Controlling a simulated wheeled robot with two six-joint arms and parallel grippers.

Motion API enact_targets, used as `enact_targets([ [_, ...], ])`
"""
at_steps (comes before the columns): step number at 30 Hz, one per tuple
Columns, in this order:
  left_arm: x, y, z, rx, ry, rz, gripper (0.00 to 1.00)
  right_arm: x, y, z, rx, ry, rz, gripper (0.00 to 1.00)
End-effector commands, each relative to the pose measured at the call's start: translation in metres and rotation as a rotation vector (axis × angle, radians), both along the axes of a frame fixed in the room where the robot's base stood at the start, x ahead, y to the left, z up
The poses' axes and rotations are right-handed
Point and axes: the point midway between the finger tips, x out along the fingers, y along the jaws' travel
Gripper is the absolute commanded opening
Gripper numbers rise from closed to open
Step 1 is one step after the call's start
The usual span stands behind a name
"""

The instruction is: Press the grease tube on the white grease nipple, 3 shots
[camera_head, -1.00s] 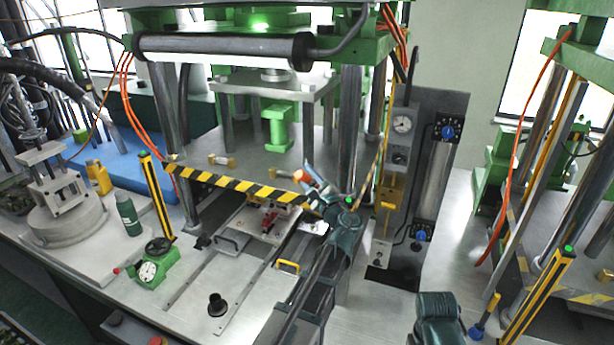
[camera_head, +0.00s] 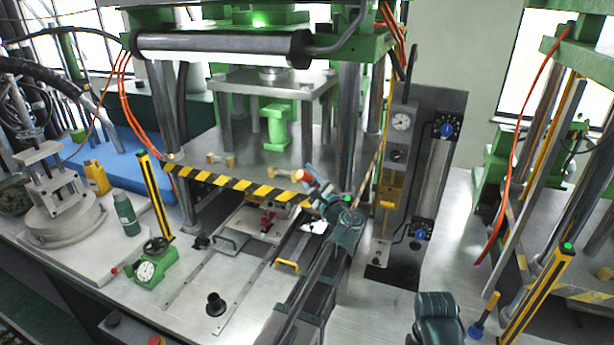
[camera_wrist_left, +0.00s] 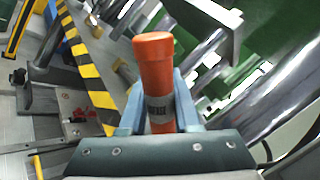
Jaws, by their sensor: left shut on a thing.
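My left gripper (camera_head: 309,187) is shut on the grease tube (camera_head: 300,177), in front of the press's striped front edge. In the left wrist view the tube (camera_wrist_left: 155,68) is an orange cylinder with a rounded cap and a grey printed band. It stands up between the two blue-grey fingers of my left gripper (camera_wrist_left: 158,112). Brass-coloured fittings (camera_head: 221,160) sit on the press plate near its front edge. I cannot make out the white grease nipple for sure, or whether the tube touches anything. My right gripper is not in view.
The black-and-yellow striped edge (camera_head: 240,187) of the press lies close to the tube. A control panel (camera_head: 420,170) with gauges and blue knobs stands to the right. A green dial device (camera_head: 150,268) and a green bottle (camera_head: 127,214) stand at the left on the bench.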

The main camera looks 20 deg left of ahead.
Motion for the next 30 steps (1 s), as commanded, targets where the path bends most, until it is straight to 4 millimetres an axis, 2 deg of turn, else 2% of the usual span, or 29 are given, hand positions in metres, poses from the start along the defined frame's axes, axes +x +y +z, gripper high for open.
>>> enact_targets([
  [17,0.0055,-0.0033,-0.0056,0.000,0.000,-0.001,0.00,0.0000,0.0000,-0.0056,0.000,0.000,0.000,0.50],
  [30,0.0033,-0.0024,-0.0023,0.000,0.001,-0.002,0.00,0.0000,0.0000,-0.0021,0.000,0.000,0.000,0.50],
])
